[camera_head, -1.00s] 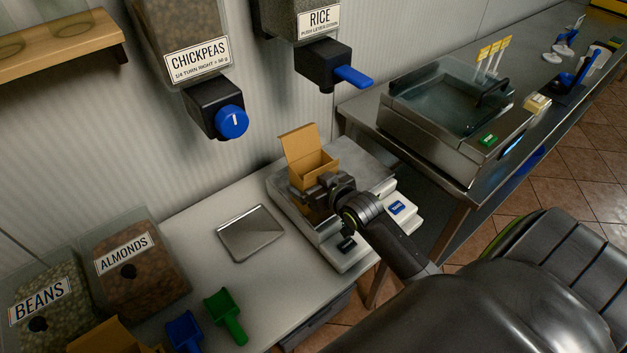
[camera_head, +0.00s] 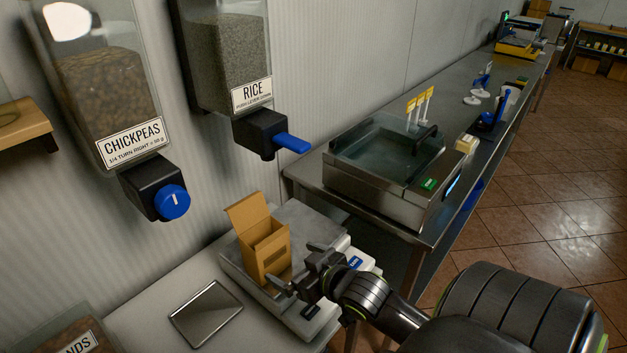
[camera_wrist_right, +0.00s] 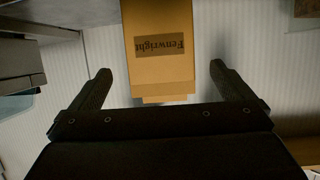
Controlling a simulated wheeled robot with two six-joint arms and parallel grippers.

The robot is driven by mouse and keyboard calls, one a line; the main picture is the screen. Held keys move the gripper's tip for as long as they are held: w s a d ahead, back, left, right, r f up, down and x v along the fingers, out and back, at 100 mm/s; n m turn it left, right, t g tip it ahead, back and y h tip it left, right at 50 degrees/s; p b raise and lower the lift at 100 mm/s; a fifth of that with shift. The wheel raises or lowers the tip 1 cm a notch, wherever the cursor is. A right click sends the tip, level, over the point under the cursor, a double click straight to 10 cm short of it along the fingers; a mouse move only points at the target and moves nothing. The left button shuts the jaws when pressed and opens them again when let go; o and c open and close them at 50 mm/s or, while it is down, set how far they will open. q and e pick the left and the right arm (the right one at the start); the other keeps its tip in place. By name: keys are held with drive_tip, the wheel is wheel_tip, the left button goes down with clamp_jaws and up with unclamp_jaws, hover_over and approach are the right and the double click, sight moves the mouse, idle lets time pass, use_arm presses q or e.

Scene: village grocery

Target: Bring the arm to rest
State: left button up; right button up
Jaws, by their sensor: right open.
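My right gripper (camera_head: 297,270) is open and empty, a little in front of an open cardboard box (camera_head: 268,252) that stands upright on the scale (camera_head: 238,266). The right wrist view shows the two spread fingers (camera_wrist_right: 158,85) with the box (camera_wrist_right: 160,50) ahead of them, marked "Fenwright", with clear space between fingers and box. The box's flap is up at the back. My left gripper is not in view.
A chickpeas dispenser (camera_head: 132,140) and a rice dispenser (camera_head: 232,82) hang on the wall above. A metal tray (camera_head: 206,313) lies left of the scale. A steel counter with a glass-topped case (camera_head: 380,150) stands to the right.

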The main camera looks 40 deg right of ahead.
drive_tip(key=v, duration=0.5)
drive_tip(key=shift+s+r, duration=0.15)
drive_tip(key=shift+s, duration=0.15)
drive_tip(key=s+a+f+g+h, duration=0.2)
drive_tip(key=s+a+f+g, duration=0.1)
drive_tip(key=s+f+g, duration=0.85)
drive_tip(key=s+d+f, duration=0.1)
drive_tip(key=s+f, duration=0.1)
drive_tip(key=f, duration=1.1)
drive_tip(key=s+d+f, duration=0.1)
drive_tip(key=f, duration=1.1)
drive_tip(key=s+a+f, duration=0.1)
drive_tip(key=s+f, duration=1.3)
drive_tip(key=f, duration=0.1)
drive_tip(key=shift+s+a+m+g+y, duration=0.25)
drive_tip(key=shift+s+m+g+y, duration=0.05)
drive_tip(key=shift+m+g+y, duration=0.15)
